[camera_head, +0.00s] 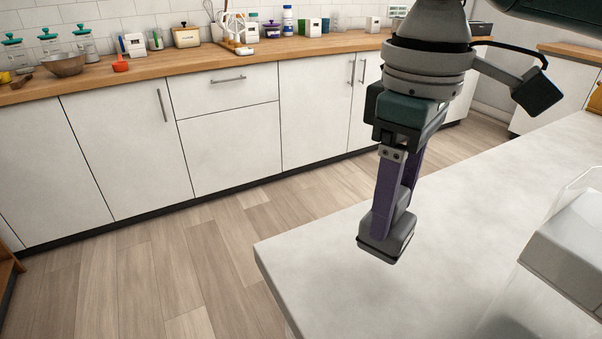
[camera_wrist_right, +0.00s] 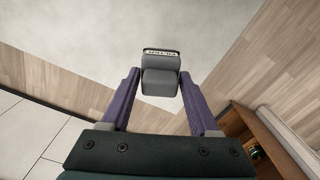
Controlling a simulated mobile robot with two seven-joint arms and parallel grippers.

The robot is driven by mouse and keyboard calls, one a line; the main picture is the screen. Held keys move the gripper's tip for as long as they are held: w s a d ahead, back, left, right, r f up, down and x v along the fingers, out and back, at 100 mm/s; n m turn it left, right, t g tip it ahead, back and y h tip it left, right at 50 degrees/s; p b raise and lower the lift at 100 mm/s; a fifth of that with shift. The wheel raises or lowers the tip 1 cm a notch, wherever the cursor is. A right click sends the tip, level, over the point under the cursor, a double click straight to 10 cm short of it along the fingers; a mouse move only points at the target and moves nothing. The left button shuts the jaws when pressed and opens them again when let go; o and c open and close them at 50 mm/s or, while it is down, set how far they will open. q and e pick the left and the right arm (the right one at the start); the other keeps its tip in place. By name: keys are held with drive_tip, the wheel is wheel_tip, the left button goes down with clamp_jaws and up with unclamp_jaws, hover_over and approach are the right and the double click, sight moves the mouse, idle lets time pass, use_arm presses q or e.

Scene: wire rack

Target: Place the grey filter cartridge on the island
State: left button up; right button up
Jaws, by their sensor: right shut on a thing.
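The grey filter cartridge (camera_head: 388,243) is a small block with a dark lower edge. In the right wrist view the cartridge (camera_wrist_right: 160,82) shows a printed label on its far end. My right gripper (camera_head: 397,205) has its two purple fingers shut on it, one on each side; the fingers also show in the wrist view (camera_wrist_right: 160,90). The gripper points down near the corner of the pale island top (camera_head: 330,262). The cartridge appears over this top; I cannot tell how large any gap is. My left gripper is not in view.
A clear container with a grey top (camera_head: 572,240) stands on the island at the right. The island top around the cartridge is bare. Wooden floor (camera_head: 190,250) lies between counter and island.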

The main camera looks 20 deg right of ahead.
wheel_tip(320, 180, down, 6)
drive_tip(key=shift+r+b, duration=0.25)
drive_tip(key=shift+b, duration=0.15)
drive_tip(key=shift+f, duration=0.2)
drive_tip(key=shift+f, duration=0.1)
drive_tip(key=o, duration=1.4)
drive_tip(key=shift+o, duration=0.2)
wheel_tip(320, 180, up, 11)
drive_tip(key=shift+w+r+p, duration=0.1)
drive_tip(key=shift+p, duration=0.65)
drive_tip(key=shift+r, duration=0.5)
